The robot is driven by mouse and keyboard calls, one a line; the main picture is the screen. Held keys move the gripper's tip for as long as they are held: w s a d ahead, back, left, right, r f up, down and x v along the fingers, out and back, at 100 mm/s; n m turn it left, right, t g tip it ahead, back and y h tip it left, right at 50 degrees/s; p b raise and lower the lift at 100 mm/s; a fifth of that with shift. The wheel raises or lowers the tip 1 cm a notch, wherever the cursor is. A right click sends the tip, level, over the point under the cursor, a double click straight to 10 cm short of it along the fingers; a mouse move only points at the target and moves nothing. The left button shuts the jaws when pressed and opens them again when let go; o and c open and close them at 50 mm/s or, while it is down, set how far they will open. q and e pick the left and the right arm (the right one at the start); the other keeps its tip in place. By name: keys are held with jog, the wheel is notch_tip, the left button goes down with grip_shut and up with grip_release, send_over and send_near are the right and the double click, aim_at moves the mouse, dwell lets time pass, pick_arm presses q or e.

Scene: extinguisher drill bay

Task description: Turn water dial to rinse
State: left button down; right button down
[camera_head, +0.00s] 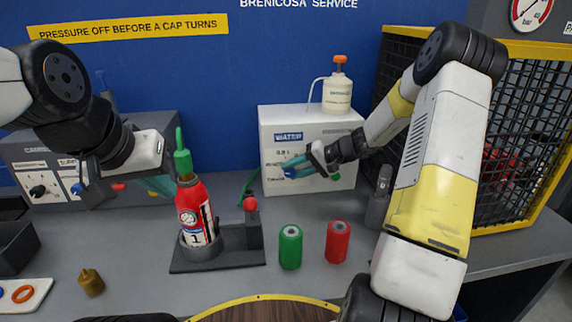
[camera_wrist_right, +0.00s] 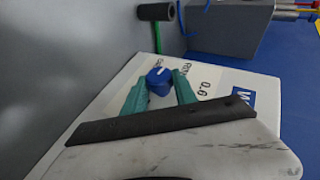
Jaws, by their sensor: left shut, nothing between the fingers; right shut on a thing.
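The white water box (camera_head: 308,130) stands against the blue wall, with a WATER label on its front. Its blue dial (camera_head: 288,172) is low on the left of that front; it also shows in the right wrist view (camera_wrist_right: 160,80), with a white mark on its face. My right gripper (camera_head: 297,166) is shut on the dial, one teal finger on each side, as the right wrist view shows (camera_wrist_right: 158,88). The dial's printed positions are partly hidden. My left gripper (camera_head: 160,186) is shut and empty, left of the red extinguisher (camera_head: 194,212).
The extinguisher stands in a dark holder (camera_head: 238,260) with a green nozzle piece (camera_head: 182,160) on top. A green can (camera_head: 290,247) and a red can (camera_head: 338,241) stand in front. A soap bottle (camera_head: 337,93) tops the water box. A yellow-framed cage (camera_head: 500,150) stands right.

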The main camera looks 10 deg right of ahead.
jog(key=shift+f+y, duration=0.1)
jog(key=shift+y, duration=0.4)
jog(key=c, duration=1)
grip_release()
jog(key=v, duration=0.8)
jog(key=shift+s+a, duration=0.1)
